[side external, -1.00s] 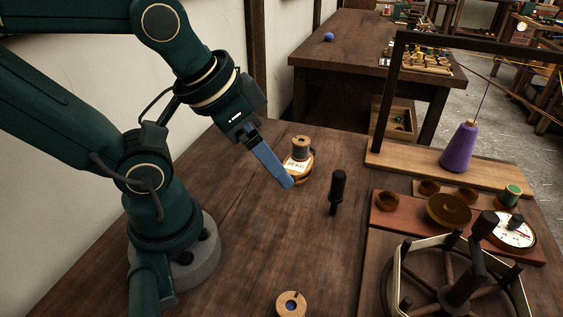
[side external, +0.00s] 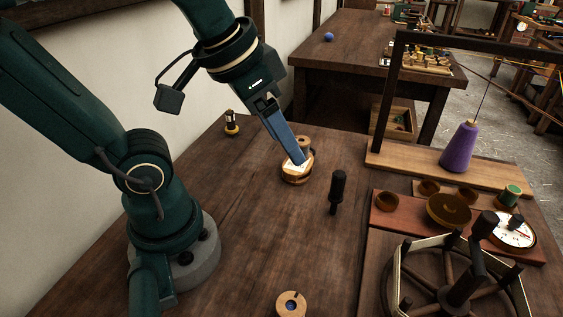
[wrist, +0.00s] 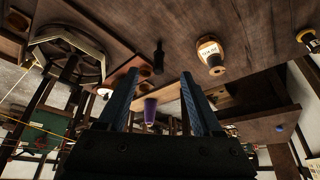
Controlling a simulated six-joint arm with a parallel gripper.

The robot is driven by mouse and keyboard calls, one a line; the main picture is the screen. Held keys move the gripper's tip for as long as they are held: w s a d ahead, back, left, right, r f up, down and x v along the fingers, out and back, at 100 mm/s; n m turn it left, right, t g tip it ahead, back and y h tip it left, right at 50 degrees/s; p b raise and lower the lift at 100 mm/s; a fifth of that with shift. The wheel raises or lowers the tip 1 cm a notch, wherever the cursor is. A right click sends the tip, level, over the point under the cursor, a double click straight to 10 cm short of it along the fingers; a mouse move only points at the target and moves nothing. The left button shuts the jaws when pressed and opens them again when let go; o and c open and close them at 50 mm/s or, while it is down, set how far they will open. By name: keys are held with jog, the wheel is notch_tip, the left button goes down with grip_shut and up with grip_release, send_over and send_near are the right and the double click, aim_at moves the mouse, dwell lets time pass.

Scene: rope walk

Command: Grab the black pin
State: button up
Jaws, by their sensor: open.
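The black pin (side external: 338,191) stands upright on the brown wooden table, with a thick upper part and a thinner foot. In the wrist view the pin (wrist: 159,57) shows small and dark, beyond and above the fingers. My gripper (side external: 301,162) has blue fingers and is up and to the left of the pin in the side view, apart from it. In that view its fingertips overlap a wooden spool with a white label (side external: 296,174). In the wrist view the fingers (wrist: 160,82) are spread apart with nothing between them.
A round wooden piece (side external: 291,304) lies at the front. A reel frame (side external: 458,283), a scale with a dial (side external: 512,230) and a purple cone (side external: 459,148) under a dark frame stand right. A small black and yellow item (side external: 231,123) stands at the back left. Bare table surrounds the pin.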

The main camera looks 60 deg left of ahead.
jog(key=w+g, duration=0.2)
jog(key=w, duration=0.5)
jog(key=g, duration=0.3)
send_over(340, 173)
notch_tip(340, 173, down, 6)
jog(key=shift+r, duration=0.15)
jog(key=shift+f, duration=2.95)
grip_shut()
